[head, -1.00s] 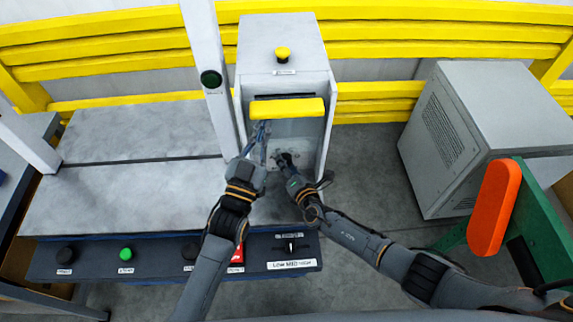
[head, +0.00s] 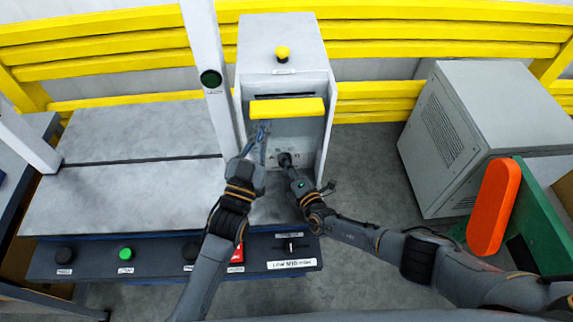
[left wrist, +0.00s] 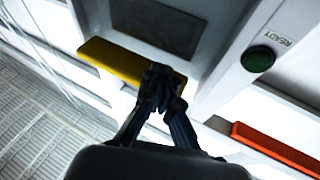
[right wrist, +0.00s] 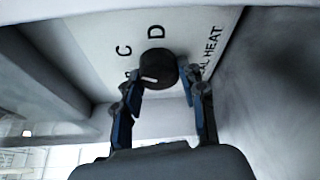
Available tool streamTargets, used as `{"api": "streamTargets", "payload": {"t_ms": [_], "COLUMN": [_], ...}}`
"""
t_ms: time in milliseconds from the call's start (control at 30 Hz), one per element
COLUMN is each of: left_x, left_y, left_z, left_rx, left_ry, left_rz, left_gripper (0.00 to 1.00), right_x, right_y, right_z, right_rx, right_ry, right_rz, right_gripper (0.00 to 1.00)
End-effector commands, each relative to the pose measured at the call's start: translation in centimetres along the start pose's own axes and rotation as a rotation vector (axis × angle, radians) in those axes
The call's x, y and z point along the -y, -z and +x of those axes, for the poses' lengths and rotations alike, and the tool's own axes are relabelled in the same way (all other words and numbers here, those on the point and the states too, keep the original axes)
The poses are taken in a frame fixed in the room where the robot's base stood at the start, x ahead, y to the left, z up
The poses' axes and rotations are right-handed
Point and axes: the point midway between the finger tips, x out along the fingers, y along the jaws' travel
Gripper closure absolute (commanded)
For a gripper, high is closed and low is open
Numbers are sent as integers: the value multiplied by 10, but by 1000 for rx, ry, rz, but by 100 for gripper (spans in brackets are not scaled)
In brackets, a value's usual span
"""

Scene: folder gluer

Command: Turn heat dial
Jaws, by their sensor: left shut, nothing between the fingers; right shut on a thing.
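The heat dial (right wrist: 158,68) is a round black knob on a white panel in the right wrist view. Letters C and D and part of another letter surround it, and a partly hidden label ends in "HEAT". Its white mark lies at the knob's lower left; the exact setting is unclear. My right gripper (right wrist: 165,92) is shut on the dial, one finger on each side. In the head view my right gripper (head: 285,158) reaches into the machine's recess. My left gripper (head: 262,130) is shut and empty, its fingertips at the yellow flap (head: 287,108), also in the left wrist view (left wrist: 110,62).
The white machine housing (head: 280,45) has side walls close around both grippers. A control panel (head: 170,262) with buttons and a selector stands in front. A grey cabinet (head: 470,130) and an orange part (head: 493,208) are at the right.

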Motion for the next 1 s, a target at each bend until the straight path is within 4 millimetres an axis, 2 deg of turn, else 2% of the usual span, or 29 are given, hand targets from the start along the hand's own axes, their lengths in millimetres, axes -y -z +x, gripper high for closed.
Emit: {"api": "streamTargets", "payload": {"t_ms": [267,300,400,767,1000], "left_x": [0,0,0,0,0], "left_y": [2,2,2,2,1], "left_z": [0,0,0,1,1], "left_rx": [-4,-4,-4,-4,-3], "left_ry": [1,1,1,0,1], "left_rz": [0,0,0,0,0], "left_gripper": [100,100,100,100,100], "right_x": [1,1,1,0,2], "right_y": [-2,-2,-2,0,0], "right_z": [0,0,0,-2,-24], "right_rx": [2,2,2,0,-1], "right_ry": [1,2,2,1,3], "right_rz": [-2,-2,-2,0,1], "right_gripper": [91,56,37,37,37]}}
